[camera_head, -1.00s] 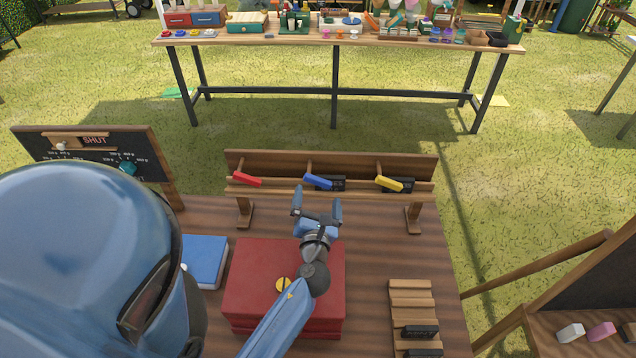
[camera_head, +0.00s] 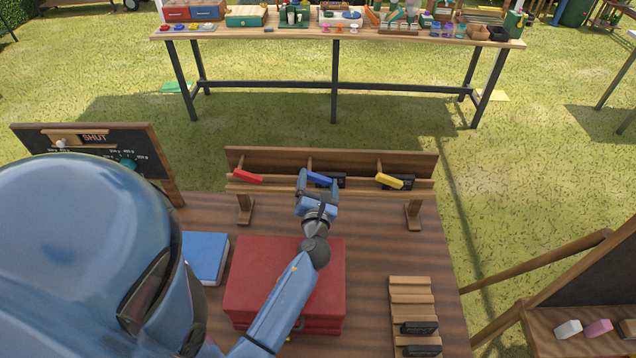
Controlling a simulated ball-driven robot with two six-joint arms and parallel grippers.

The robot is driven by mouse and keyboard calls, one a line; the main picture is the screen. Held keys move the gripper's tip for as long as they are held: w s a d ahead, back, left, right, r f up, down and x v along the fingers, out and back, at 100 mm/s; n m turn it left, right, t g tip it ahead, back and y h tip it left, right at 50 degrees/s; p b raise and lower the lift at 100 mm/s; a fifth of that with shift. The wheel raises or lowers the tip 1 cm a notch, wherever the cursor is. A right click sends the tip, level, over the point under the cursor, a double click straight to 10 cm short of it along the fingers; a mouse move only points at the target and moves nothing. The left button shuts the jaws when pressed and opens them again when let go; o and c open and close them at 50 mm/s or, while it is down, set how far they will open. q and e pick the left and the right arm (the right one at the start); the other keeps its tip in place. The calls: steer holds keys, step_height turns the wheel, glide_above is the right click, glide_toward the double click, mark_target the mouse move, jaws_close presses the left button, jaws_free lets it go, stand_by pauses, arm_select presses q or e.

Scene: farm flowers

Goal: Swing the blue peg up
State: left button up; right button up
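The blue peg (camera_head: 321,179) sits on the wooden rail (camera_head: 272,188) between a red peg (camera_head: 248,176) and a yellow peg (camera_head: 389,181). It lies tilted, its right end lower, beside a black block (camera_head: 333,183).
A red box (camera_head: 262,283) and a blue book (camera_head: 205,257) lie on the wooden table. A ridged wooden rack (camera_head: 411,289) with black blocks stands at the right. A black board (camera_head: 88,150) reading SHUT stands at the left. A long bench (camera_head: 300,34) stands behind.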

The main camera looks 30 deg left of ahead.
arm_select(q)
steer(key=shift+c, duration=1.2)
